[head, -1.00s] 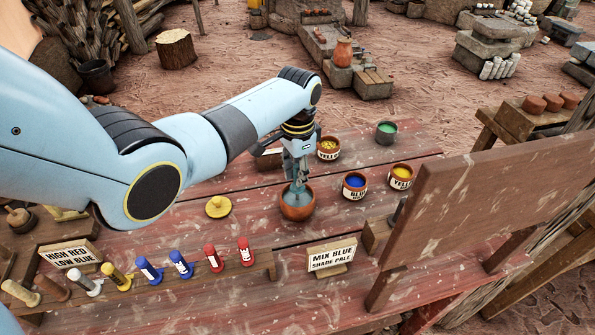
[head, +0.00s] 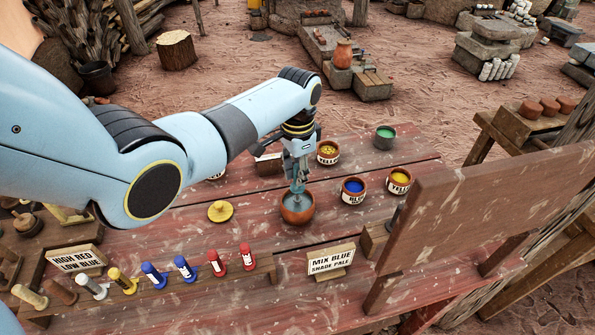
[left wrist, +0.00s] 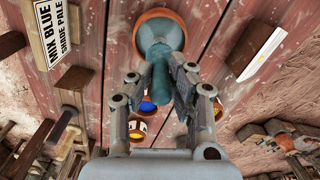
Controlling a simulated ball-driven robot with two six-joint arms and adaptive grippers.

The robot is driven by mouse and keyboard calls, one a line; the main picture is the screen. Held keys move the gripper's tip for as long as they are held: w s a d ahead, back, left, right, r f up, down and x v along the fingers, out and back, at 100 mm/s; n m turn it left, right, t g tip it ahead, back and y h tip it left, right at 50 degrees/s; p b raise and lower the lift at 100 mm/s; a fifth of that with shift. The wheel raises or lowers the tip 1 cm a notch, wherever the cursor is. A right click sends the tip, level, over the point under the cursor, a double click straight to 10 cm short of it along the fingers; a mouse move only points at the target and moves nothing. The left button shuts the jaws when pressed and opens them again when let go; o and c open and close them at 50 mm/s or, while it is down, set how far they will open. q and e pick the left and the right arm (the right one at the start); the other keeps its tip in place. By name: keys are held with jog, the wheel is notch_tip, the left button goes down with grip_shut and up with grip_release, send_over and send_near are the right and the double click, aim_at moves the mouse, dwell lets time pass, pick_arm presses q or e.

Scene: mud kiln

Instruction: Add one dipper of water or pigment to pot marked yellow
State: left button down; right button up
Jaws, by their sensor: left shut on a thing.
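My left gripper (head: 297,176) is shut on a teal dipper (left wrist: 160,68). The dipper hangs down over an orange clay bowl (head: 297,215) holding teal liquid. Its lower end overlaps the bowl's opening; I cannot tell whether it touches the liquid. The bowl also shows in the left wrist view (left wrist: 182,32). A second yellow pot (head: 399,186) stands at the right, beside a pot labelled blue (head: 353,197). My right gripper is not in view.
A green-filled pot (head: 384,143) stands at the back. A "Mix blue, shade pale" sign (head: 331,260) and a rack of coloured pegs are in front. A large wooden board (head: 490,215) rises at the right.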

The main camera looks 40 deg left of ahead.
pick_arm(q)
jog(key=shift+r, duration=2.65)
jog(key=shift+s, duration=0.1)
